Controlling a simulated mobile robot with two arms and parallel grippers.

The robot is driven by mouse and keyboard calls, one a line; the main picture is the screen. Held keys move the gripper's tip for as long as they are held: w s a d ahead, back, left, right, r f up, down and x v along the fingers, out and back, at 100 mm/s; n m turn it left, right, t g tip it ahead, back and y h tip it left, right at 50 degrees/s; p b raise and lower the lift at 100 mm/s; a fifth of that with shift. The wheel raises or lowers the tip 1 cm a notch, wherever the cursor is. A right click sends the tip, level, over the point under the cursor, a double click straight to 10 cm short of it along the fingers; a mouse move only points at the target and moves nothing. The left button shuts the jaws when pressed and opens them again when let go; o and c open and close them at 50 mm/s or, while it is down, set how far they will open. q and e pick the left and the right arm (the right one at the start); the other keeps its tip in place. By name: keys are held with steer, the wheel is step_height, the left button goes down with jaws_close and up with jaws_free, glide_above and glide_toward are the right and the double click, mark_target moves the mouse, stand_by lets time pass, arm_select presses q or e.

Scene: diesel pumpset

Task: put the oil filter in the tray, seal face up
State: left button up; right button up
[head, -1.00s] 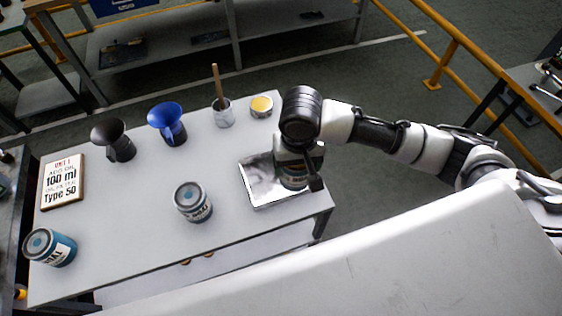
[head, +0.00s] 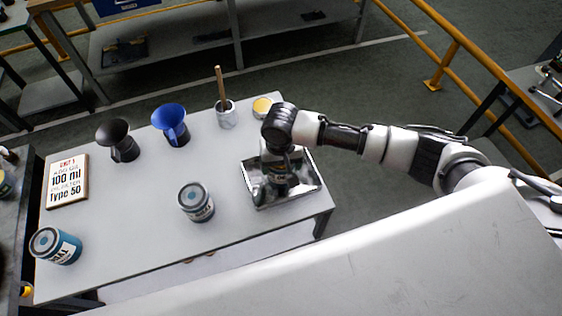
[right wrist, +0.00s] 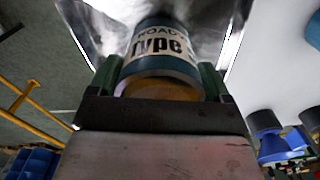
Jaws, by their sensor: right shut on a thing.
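The oil filter seems to be the teal can with a pale "Type" label (right wrist: 160,45) between the green-sided fingers of my right gripper (right wrist: 155,80) in the right wrist view. The can's orange-yellow end faces the gripper's palm. I cannot tell which end is the seal face. In the head view my right gripper (head: 278,164) points down over the shiny metal tray (head: 300,193) and partly hides the can (head: 280,184). The can is within the tray's outline; whether it touches the floor is unclear. My left gripper is not in view.
On the table (head: 140,215) stand a grey-topped can (head: 196,203), a teal can (head: 57,246), a black funnel (head: 118,140), a blue funnel (head: 171,124), a cup with a stick (head: 226,116), a yellow-topped tin (head: 262,107) and a sign (head: 67,181).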

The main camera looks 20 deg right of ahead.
steer(key=o, duration=1.1)
steer(key=shift+f, duration=0.1)
step_height(320, 180, up, 12)
steer(key=shift+r+b, duration=0.15)
steer(key=shift+b, duration=0.45)
